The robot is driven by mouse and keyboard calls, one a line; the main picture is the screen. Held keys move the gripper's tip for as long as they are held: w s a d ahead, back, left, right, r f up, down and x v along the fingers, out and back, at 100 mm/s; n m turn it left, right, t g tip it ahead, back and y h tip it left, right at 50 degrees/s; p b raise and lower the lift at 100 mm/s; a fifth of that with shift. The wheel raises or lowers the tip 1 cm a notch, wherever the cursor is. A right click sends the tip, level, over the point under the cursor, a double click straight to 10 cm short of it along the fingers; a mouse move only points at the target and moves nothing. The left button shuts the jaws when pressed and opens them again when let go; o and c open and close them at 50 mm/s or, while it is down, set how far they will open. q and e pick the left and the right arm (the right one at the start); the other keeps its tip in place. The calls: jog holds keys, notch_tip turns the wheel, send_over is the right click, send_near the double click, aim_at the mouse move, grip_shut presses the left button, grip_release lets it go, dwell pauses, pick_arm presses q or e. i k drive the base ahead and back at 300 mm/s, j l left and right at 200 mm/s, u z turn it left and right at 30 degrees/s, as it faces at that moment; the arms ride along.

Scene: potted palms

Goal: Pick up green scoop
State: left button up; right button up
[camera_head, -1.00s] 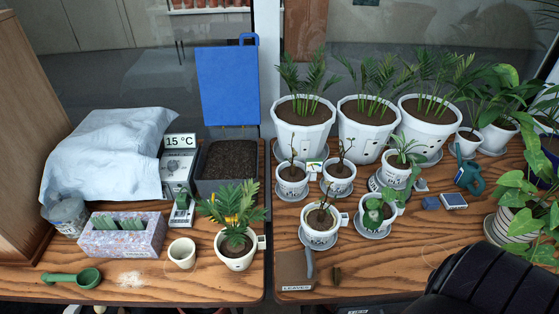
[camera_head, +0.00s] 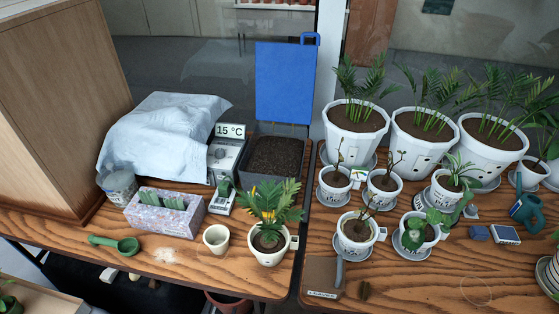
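The green scoop (camera_head: 127,246) lies on the left wooden table near its front edge. Its round bowl points right and its handle points left. It sits in front of the speckled box (camera_head: 165,213) and left of the small cream pot (camera_head: 216,239). A patch of pale spilled powder is just right of it. Nothing touches the scoop. Neither of my grippers shows in the view.
A clear jar (camera_head: 120,185) and a white cloth-like bag (camera_head: 160,136) stand behind the scoop. A soil bin (camera_head: 272,180) and a palm pot (camera_head: 268,250) stand to the right. A wooden cabinet (camera_head: 60,90) bounds the left side. A gap separates the two tables.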

aim_at(128, 247)
jog(key=u, duration=1.4)
